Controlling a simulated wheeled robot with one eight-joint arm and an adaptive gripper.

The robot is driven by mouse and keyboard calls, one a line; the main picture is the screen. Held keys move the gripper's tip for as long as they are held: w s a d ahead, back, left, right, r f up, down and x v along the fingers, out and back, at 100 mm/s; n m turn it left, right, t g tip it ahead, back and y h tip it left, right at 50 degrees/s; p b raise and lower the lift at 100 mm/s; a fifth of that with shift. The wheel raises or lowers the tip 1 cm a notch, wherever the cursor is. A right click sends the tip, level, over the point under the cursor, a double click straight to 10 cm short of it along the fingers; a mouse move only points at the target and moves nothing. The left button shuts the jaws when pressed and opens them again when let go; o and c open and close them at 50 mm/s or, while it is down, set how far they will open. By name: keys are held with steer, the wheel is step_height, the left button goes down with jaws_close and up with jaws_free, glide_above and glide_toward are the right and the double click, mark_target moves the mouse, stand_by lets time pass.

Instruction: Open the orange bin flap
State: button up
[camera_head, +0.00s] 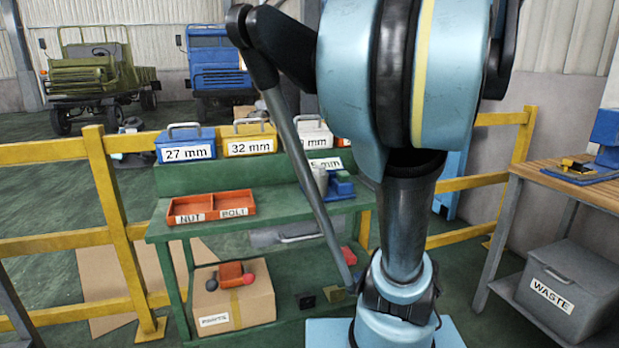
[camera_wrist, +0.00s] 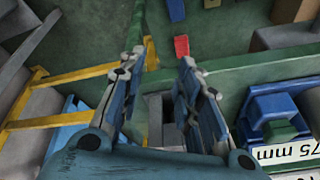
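An orange tray (camera_head: 211,214) with two open compartments stands on the green shelf unit's middle level in the head view. Its front carries the labels NUT and BOLT. I cannot make out an orange bin with a flap in either view. In the wrist view my gripper (camera_wrist: 161,60) is open, its two fingers apart with nothing held between them. A grey piece shows between and below the fingers. In the head view my own arm hides the gripper. A blue and green item (camera_wrist: 275,115) with a 75 mm label is right of the fingers.
Labelled cases, blue (camera_head: 186,142) and yellow (camera_head: 250,139), stand on the top shelf. A cardboard box (camera_head: 233,302) sits on the bottom shelf. Yellow railings (camera_head: 60,243) run behind. A grey WASTE bin (camera_head: 570,285) stands under the wooden bench (camera_head: 570,183) at right.

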steer(key=s+a+f+n+g, duration=0.2)
steer(key=s+a+f, duration=0.8)
steer(key=s+f, duration=0.3)
steer(key=w+r+m, duration=0.5)
steer(key=w+r, duration=0.8)
steer(key=r, duration=0.4)
steer(key=w+d+r+m, duration=0.1)
steer(key=w+r+m, duration=0.4)
steer(key=w+r, duration=1)
steer(key=w+r+m, duration=0.4)
steer(key=w+r, duration=0.8)
steer(key=r, duration=0.7)
steer(key=w+f, duration=0.1)
steer(key=f, duration=0.4)
steer(key=w+f, duration=0.1)
steer(key=f, duration=0.5)
steer(key=a+f, duration=0.1)
steer(key=f, duration=0.5)
steer(key=shift+w+f, duration=0.1)
steer(key=shift+w, duration=0.3)
jaws_close()
